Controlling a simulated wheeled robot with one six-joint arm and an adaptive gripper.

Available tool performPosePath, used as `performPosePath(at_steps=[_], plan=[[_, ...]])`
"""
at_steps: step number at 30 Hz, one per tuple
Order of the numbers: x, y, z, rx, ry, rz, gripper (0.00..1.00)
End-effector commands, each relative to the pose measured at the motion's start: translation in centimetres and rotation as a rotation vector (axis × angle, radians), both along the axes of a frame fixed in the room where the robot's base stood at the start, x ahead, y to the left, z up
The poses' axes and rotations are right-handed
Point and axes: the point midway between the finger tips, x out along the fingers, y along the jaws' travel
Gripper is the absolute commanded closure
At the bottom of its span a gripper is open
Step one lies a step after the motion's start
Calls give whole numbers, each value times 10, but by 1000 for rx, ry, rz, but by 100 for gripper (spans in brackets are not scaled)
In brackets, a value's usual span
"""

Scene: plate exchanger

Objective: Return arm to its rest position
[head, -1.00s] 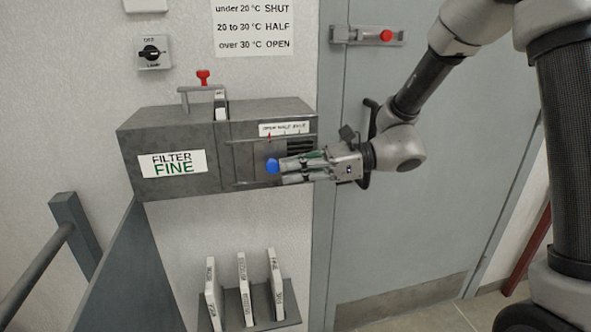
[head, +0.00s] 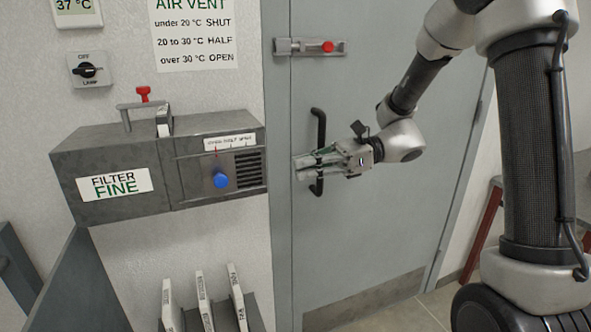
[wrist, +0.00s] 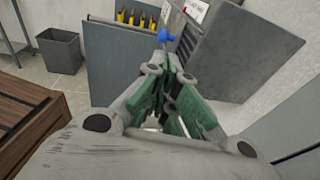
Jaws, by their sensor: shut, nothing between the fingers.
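My gripper (head: 304,168) is shut and empty in the head view, in front of the grey door, beside the black door handle (head: 318,130). It points left toward the grey filter box (head: 120,150) and is apart from it. The blue knob (head: 220,181) of the air vent is on the box's right part, just left of black slots. The wrist view shows my gripper (wrist: 172,66) with green finger pads, and the blue knob (wrist: 166,36) beyond its tips. Whether the fingers touch anything in that view is unclear, but the head view shows a gap.
A grey door (head: 380,220) with a red-knobbed latch (head: 327,47) stands behind my arm. A rack of white filter plates (head: 203,300) is below the box. The wrist view shows a grey bin (wrist: 60,50) and a slatted wooden item (wrist: 25,115) at left.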

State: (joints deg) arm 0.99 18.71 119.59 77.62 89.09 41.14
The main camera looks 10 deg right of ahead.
Motion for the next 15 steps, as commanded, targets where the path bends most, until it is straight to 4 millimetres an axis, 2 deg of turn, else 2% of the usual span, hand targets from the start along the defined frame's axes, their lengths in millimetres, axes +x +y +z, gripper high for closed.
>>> performPosePath(at_steps=[10, 12, 15], plan=[[2, 0, -2, -3, -41, 0, 100], [0, -6, -16, -51, -112, 21, 100], [-18, -23, -46, -154, -191, 98, 100]])
